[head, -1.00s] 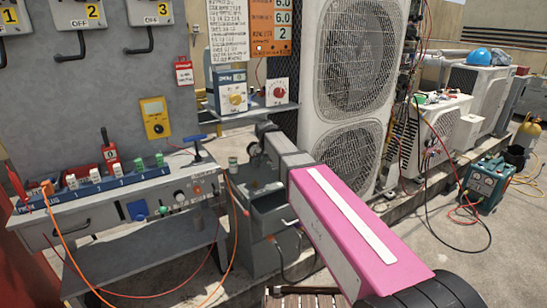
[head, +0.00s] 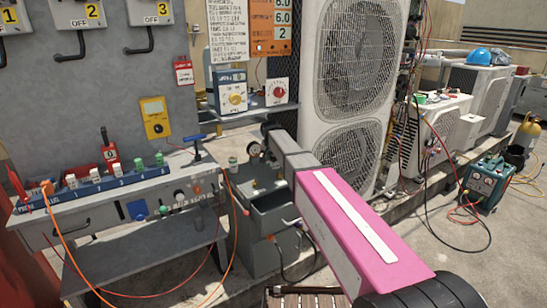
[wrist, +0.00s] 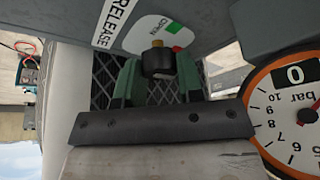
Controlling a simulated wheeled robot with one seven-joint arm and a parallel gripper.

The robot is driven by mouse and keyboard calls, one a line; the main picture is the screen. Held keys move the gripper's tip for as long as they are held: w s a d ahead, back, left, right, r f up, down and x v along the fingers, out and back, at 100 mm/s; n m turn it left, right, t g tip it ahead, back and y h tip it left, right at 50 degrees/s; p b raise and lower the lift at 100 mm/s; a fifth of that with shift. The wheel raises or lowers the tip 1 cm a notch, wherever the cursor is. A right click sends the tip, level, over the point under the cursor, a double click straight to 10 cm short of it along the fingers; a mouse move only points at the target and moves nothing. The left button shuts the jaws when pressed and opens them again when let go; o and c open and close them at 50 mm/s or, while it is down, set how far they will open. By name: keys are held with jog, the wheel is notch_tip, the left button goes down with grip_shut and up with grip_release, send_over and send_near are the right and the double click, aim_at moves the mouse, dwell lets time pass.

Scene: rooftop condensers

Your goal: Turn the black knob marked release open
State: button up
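The black knob (wrist: 160,63) shows in the wrist view, below a white RELEASE label (wrist: 117,20) and a plate marked OPEN with a green patch (wrist: 172,53). A small brass-coloured piece shows at the knob's upper edge. My gripper (wrist: 159,72) has one green finger on each side of the knob, very close to it. I cannot tell whether the fingers press on it or stand just clear.
An orange-rimmed bar gauge (wrist: 295,112) showing 0 is close beside my gripper. The bench (head: 110,205) with switches and cables is at the left. A tall white condenser (head: 350,90) stands behind my arm. Open floor lies at the right.

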jog(key=shift+c, duration=0.7)
jog(key=shift+n, duration=0.3)
jog(key=n+y, duration=0.1)
jog(key=n, duration=0.1)
jog(key=shift+d+n, duration=0.1)
jog(key=shift+n, duration=0.2)
jog(key=n+y, duration=0.1)
jog(key=n, duration=0.1)
jog(key=n+y, duration=0.1)
jog(key=n, duration=0.2)
jog(key=shift+g, duration=0.3)
jog(key=n, duration=0.2)
jog(key=n+g+y, duration=0.1)
jog(key=n, duration=0.1)
jog(key=shift+w+d+n+y, duration=0.1)
jog(key=shift+w+n+y, duration=0.05)
jog(key=shift+n+y, duration=0.2)
jog(key=n+g, duration=0.1)
jog(key=n, duration=0.3)
jog(key=shift+g+y, duration=0.25)
jog(key=shift+g, duration=0.15)
jog(key=shift+n, duration=0.45)
